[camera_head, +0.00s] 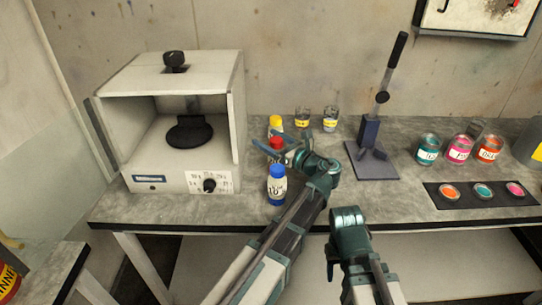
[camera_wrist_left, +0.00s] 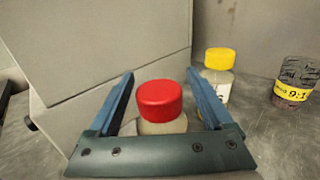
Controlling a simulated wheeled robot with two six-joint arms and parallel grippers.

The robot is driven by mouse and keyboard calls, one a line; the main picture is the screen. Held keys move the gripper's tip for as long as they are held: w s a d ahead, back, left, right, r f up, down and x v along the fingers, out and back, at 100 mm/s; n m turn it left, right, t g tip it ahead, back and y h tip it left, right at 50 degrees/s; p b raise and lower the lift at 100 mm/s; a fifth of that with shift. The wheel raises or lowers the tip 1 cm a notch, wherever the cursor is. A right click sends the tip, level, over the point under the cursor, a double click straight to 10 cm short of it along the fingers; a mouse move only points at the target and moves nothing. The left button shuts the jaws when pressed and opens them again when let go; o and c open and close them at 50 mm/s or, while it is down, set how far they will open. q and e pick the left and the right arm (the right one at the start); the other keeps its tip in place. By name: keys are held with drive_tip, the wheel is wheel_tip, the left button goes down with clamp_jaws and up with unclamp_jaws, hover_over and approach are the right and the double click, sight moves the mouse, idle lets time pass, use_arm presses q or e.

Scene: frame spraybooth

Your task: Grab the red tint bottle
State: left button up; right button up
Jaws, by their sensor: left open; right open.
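The red-capped tint bottle (camera_head: 275,143) stands on the grey bench, behind the blue-capped bottle (camera_head: 277,184) and in front of a yellow-capped bottle (camera_head: 276,124). In the left wrist view, its red cap (camera_wrist_left: 160,100) is between the two fingers of my left gripper (camera_wrist_left: 162,92). The fingers are open, with a gap on either side of the cap. The bottle's lower body is hidden by the gripper. In the head view, my left gripper (camera_head: 290,156) reaches the bottle from the right. My right gripper (camera_head: 334,262) is low at the bench's front; its fingers are hard to make out.
A white spray booth box (camera_head: 180,130) stands close on the left of the bottles. Small jars (camera_head: 330,119) stand behind. A lever press (camera_head: 373,150), paint tins (camera_head: 459,149) and a dark mat with colour discs (camera_head: 480,200) are to the right.

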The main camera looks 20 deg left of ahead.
use_arm(q)
drive_tip(key=shift+d, duration=0.1)
drive_tip(key=shift+c, duration=0.4)
clamp_jaws()
idle(0.8)
